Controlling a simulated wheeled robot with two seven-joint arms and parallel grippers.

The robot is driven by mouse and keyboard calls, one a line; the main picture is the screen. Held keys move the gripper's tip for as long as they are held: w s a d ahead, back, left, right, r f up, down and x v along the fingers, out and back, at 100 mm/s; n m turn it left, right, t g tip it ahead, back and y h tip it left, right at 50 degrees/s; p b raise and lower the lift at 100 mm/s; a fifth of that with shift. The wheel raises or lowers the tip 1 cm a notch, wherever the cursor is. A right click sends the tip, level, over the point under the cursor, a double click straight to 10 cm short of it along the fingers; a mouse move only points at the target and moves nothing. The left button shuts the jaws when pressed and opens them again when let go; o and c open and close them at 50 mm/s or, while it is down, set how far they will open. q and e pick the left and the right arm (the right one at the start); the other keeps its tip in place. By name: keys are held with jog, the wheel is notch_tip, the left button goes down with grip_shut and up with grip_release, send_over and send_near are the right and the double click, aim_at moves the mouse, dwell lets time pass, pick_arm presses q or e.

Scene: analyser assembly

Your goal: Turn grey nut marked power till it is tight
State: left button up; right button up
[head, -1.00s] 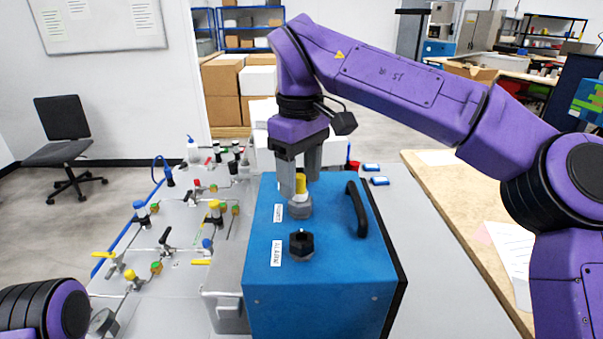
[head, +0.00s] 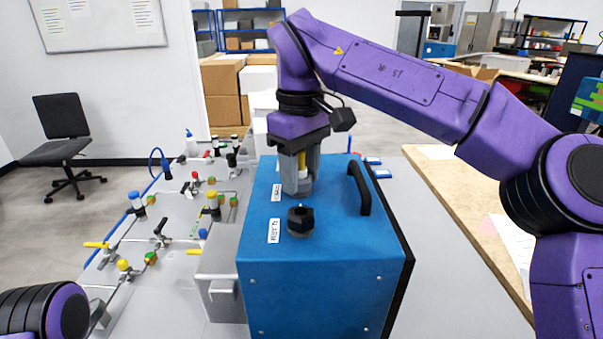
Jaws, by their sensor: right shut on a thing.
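The blue analyser box (head: 320,270) stands on the bench. On its top, a yellow connector (head: 302,163) stands upright beside the small white far label (head: 277,192), too small to read surely. My right gripper (head: 298,190) points straight down around this connector and is shut on the grey nut at its base. The fingers hide most of the nut, so its seating on the box cannot be seen. A black hexagonal fitting (head: 300,221) stands open nearer me, beside a second white label (head: 274,231). My left gripper is out of view.
A black handle (head: 360,188) rises from the box top, right of the gripper. Left of the box is a panel of valves and tubing (head: 165,245). The grey bench to the right (head: 445,270) is mostly clear.

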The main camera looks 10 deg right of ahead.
jog(key=m+b, duration=0.2)
jog(key=shift+f+b, duration=0.35)
jog(key=m+b, duration=0.3)
jog(key=m, duration=0.1)
jog(key=m+b, duration=0.2)
jog(key=m, duration=0.1)
jog(key=shift+a+m+b, duration=0.1)
jog(key=shift+m+b, duration=0.2)
jog(key=shift+b, duration=0.1)
jog(key=shift+r+m+b, duration=0.2)
jog(key=shift+m+b, duration=0.2)
jog(key=shift+m, duration=0.7)
jog(key=shift+r, duration=0.1)
jog(key=o, duration=1)
